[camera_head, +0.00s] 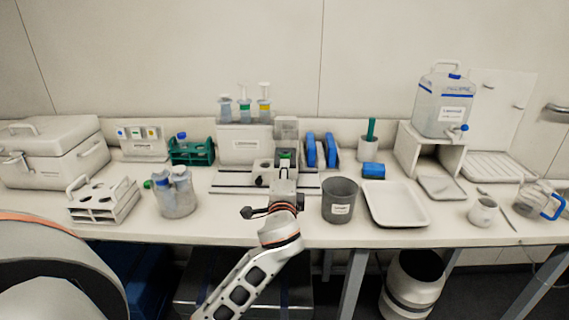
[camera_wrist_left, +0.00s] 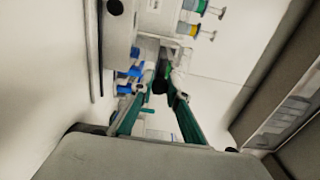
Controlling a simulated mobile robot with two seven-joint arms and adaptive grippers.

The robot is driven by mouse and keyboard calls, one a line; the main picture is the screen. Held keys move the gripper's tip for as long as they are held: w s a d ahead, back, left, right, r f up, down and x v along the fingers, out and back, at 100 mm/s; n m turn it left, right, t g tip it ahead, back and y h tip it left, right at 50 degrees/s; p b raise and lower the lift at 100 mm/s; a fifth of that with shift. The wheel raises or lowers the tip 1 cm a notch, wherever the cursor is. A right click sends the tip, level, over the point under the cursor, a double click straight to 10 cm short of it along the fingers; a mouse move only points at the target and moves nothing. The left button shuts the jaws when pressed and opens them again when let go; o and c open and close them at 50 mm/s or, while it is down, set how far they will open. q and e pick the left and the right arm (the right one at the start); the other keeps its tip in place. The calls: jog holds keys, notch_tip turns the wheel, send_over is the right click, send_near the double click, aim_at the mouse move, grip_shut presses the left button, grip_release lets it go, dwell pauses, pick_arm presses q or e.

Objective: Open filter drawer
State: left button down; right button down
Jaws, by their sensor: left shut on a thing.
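The instrument with the filter drawer stands at the back middle of the bench, with a pale flat base (camera_head: 230,184) and a grey upright block (camera_head: 286,128). My left gripper (camera_head: 285,162) reaches in at the front of it. In the left wrist view the green fingers of the left gripper (camera_wrist_left: 160,88) are closed in on a small dark part (camera_wrist_left: 161,77) at the instrument. I cannot tell whether this part is the drawer's handle. The drawer itself is mostly hidden behind my gripper, and its position cannot be made out. My right gripper is not in view.
A dark grey beaker (camera_head: 341,201) stands close to the right of my left wrist, with a white tray (camera_head: 396,204) beyond it. A jar group (camera_head: 177,196) and white rack (camera_head: 104,201) stand to the left. Blue holders (camera_head: 321,150) stand right of the instrument.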

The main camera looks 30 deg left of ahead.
pick_arm(q)
jog(key=c, duration=1.9)
grip_release()
jog(key=v, duration=1.2)
jog(key=shift+a+f, duration=0.1)
